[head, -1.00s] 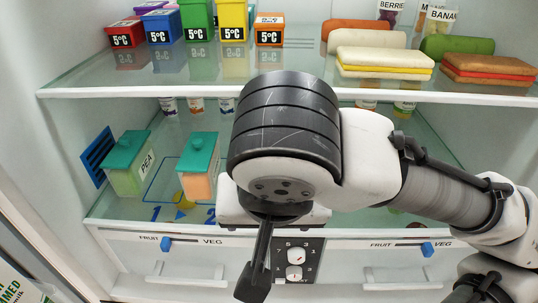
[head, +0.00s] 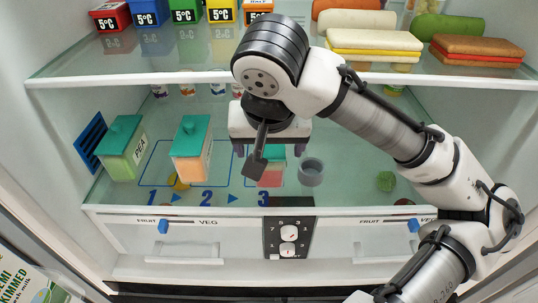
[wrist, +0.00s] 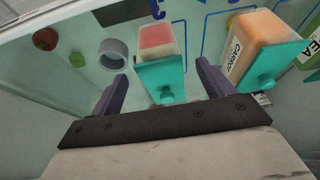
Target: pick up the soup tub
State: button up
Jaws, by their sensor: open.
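A soup tub with a pinkish-red body (head: 270,178) and a teal lid stands on the lower glass shelf, partly hidden by my wrist in the head view. In the wrist view its teal lid (wrist: 161,80) with a round knob lies between my two fingers. My gripper (wrist: 163,78) is open, with a dark finger on either side of the lid. Contact cannot be told. Two other lidded tubs stand to its left in the head view: an orange one (head: 190,152), labelled CARROT in the wrist view, and a green one labelled PEA (head: 124,151).
A grey ring (head: 311,172) stands close right of the red tub. A green vegetable (head: 385,181) lies farther right. The upper shelf edge (head: 180,80) runs above the tubs. Drawers and a dial panel (head: 289,238) sit below. Small cups stand at the back.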

aim_at(269, 150)
jog(key=b+x, duration=0.4)
jog(key=x, duration=0.1)
jog(key=shift+w+f, duration=0.15)
jog(key=shift+w, duration=0.05)
jog(key=shift+c, duration=0.4)
jog(key=c, duration=1.3)
jog(key=shift+w+r, duration=0.1)
jog(key=shift+r, duration=0.1)
